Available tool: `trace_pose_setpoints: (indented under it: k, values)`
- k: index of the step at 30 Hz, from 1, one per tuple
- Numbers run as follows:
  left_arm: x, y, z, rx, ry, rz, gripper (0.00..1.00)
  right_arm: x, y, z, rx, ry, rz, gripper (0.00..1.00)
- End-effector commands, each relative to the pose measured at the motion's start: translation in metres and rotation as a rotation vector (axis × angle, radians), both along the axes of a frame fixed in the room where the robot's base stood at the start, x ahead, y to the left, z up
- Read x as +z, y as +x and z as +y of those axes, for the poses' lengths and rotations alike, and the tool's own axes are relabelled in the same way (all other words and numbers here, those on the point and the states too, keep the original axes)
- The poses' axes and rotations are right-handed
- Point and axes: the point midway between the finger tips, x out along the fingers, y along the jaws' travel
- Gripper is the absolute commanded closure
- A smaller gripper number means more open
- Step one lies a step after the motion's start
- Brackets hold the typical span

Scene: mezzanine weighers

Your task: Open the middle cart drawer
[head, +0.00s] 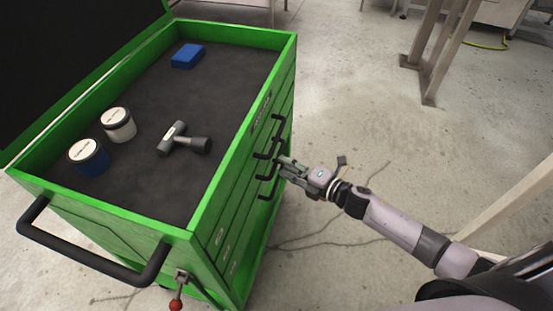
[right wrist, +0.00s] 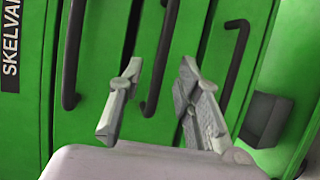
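The green tool cart (head: 236,165) stands at left in the head view, its drawer fronts facing right. Black bar handles stand out from the drawers. In the right wrist view the middle drawer's handle (right wrist: 166,50) lies between a handle on the left (right wrist: 73,50) and one on the right (right wrist: 233,65). My right gripper (head: 281,163) is at the handles; in the wrist view it is open (right wrist: 161,68), one finger on each side of the middle handle, with gaps showing. Whether the middle drawer (right wrist: 110,45) is fully closed is unclear. My left gripper is not in view.
A push handle (head: 90,257) and a red-knobbed lever (head: 176,302) are at the near end. Concrete floor (head: 345,95) right of the cart is clear.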

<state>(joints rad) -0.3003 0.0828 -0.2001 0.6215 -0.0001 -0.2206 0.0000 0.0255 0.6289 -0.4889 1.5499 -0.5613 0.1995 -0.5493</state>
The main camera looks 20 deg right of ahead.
Motion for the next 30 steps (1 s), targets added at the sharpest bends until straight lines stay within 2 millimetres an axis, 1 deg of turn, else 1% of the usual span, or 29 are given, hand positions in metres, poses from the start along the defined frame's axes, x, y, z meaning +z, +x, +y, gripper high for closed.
trace_pose_setpoints:
  k: [1, 3, 7, 12, 20, 30]
  values:
    - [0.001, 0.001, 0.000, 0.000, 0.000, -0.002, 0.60, 0.000, 0.010, 0.006, -0.001, 0.001, -0.002, 0.69]
    - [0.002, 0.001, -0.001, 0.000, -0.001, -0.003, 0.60, -0.003, 0.019, 0.012, 0.000, 0.001, -0.001, 0.69]
    - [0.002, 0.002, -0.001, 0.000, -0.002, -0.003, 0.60, -0.007, 0.031, 0.020, -0.001, 0.001, 0.000, 0.69]
    - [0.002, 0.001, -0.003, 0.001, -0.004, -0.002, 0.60, -0.009, 0.038, 0.025, 0.000, 0.001, 0.001, 0.69]
    - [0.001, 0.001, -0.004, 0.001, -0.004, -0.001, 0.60, -0.009, 0.038, 0.025, 0.000, 0.000, 0.001, 0.69]
    - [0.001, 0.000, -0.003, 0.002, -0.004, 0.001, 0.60, -0.009, 0.038, 0.025, 0.000, 0.000, 0.001, 0.91]
